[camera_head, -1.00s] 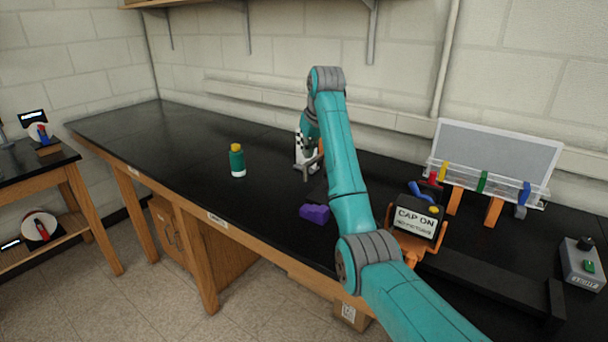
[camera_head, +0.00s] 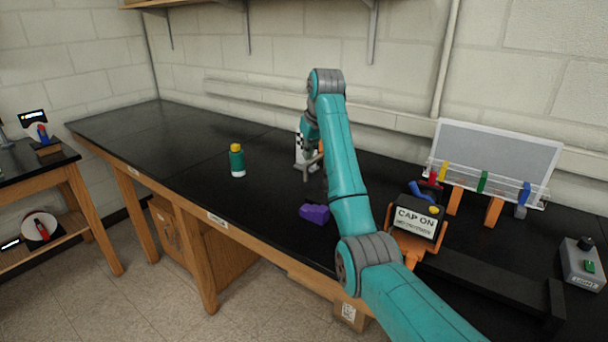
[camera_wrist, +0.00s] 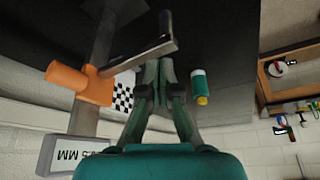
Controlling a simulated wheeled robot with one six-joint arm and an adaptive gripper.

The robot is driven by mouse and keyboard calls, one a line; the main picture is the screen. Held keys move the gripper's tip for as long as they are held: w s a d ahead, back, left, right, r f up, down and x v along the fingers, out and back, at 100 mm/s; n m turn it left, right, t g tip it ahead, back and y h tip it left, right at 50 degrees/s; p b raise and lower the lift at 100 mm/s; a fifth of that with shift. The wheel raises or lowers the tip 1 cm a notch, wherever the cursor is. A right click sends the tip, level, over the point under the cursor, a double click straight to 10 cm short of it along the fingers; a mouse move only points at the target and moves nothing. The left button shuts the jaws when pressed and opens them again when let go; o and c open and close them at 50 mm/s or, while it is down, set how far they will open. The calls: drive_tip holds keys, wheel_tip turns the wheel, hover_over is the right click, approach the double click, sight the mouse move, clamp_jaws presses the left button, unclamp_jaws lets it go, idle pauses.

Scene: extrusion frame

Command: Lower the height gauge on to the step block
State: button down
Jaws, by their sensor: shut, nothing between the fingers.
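The height gauge shows in the wrist view as a grey column (camera_wrist: 100,38) with an orange slider (camera_wrist: 80,83) and a grey measuring arm (camera_wrist: 140,53). A white box lettered "MM" (camera_wrist: 70,155) is at one end of the column. My gripper (camera_wrist: 160,66) is shut and empty, its fingertips close to the measuring arm; I cannot tell whether they touch. In the head view my arm hides most of the gauge, and the measuring arm (camera_head: 307,172) shows beside it. A purple block (camera_head: 314,213), perhaps the step block, lies on the bench nearer the front edge, apart from the gauge.
A green bottle with a yellow cap (camera_head: 237,160) stands left of the gauge. A checkered panel (camera_wrist: 123,92) is beside it. An orange holder with a "CAP ON" sign (camera_head: 415,222), a rack (camera_head: 490,160) and a grey control box (camera_head: 583,263) are on the right. The bench's left part is clear.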

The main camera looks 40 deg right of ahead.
sight(308, 163)
drive_tip(key=shift+f, duration=5.65)
drive_tip(key=shift+r, duration=4.05)
